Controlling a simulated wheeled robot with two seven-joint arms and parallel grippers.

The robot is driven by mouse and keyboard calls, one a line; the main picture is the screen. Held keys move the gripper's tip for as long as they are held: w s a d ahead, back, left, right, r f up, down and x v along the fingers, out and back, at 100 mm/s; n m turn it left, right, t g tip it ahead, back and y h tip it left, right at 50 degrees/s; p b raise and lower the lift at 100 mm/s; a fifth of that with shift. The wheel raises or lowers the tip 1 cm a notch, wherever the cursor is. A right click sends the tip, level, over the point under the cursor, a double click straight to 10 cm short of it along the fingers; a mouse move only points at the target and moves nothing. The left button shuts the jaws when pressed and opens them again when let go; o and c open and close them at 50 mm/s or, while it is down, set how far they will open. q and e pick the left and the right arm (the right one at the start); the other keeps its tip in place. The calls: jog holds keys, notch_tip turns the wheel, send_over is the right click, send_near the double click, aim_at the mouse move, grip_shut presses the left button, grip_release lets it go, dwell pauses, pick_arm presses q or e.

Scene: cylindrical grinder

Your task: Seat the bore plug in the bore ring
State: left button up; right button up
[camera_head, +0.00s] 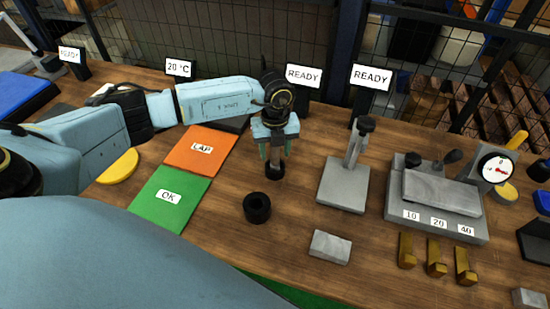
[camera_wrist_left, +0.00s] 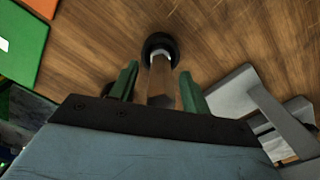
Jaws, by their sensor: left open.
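The bore plug (camera_head: 275,171) stands upright on the wooden table, a dark cylinder with a narrower grip on top. My left gripper (camera_head: 275,153) is right above it, pointing down, with its green fingers open on both sides of the grip. In the left wrist view the plug's dark body (camera_wrist_left: 160,42) shows just beyond the fingertips, and a gap shows between the grip and each finger. The bore ring (camera_head: 257,208), black with a dark open hole, sits on the table nearer to me and slightly left. My right gripper is not in view.
A grey stand (camera_head: 344,185) with a post is right of the plug. A grey block (camera_head: 330,247) lies in front of it. Orange LAP (camera_head: 185,158) and green OK (camera_head: 150,207) mats lie left. A gauge fixture (camera_head: 435,220) is at right. Table around the ring is clear.

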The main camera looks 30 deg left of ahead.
pick_arm(q)
jog(key=shift+c, duration=0.5)
grip_shut()
jog(key=shift+r, duration=0.1)
